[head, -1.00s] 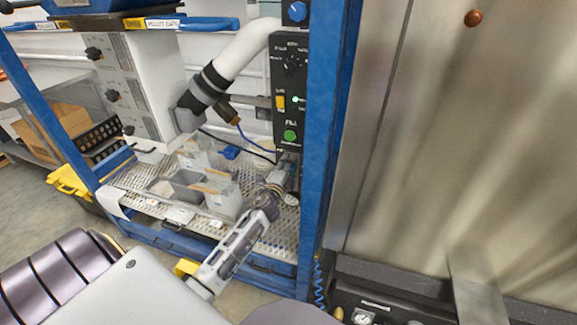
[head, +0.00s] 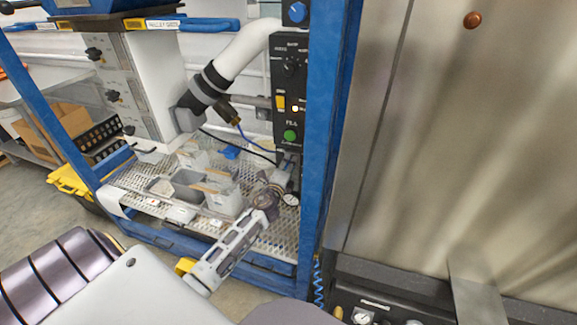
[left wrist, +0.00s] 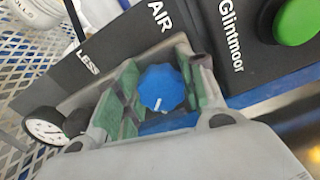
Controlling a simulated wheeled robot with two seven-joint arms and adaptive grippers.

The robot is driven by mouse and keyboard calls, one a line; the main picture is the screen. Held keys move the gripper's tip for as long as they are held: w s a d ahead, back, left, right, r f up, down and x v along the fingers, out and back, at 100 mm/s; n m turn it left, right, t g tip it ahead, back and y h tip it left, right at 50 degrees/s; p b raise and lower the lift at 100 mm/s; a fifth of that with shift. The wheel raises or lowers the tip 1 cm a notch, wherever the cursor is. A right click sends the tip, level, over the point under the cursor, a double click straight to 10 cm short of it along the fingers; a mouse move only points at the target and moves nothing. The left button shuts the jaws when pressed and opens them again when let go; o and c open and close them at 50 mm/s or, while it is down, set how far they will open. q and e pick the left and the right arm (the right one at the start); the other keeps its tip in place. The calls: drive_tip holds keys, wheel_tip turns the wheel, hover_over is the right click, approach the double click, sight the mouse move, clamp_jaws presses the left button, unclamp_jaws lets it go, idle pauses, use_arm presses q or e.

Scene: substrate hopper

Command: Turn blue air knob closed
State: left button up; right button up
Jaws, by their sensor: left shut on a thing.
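The blue air knob (left wrist: 162,88) is faceted with a white pointer mark, and shows in the left wrist view beside a black plate lettered AIR and LESS. My left gripper (left wrist: 150,95) has its green-padded fingers on both sides of the knob and is shut on it. In the head view my left gripper (head: 275,188) reaches down to the bottom of the control column, and it hides the knob there. A round gauge (left wrist: 44,127) sits beside the plate; it also shows in the head view (head: 291,199). My right gripper is not in view.
The black control panel (head: 290,90) carries a green button (head: 290,135), a yellow switch and a small light. A blue frame post (head: 325,150) stands close right of the gripper. Grey bins (head: 190,185) stand on the perforated shelf to the left. A white hose hangs above.

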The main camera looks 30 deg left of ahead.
use_arm(q)
drive_tip(key=o, duration=1)
drive_tip(key=shift+o, duration=0.2)
drive_tip(key=shift+s, duration=0.1)
drive_tip(key=v, duration=1.2)
drive_tip(key=shift+d, duration=0.1)
idle(0.5)
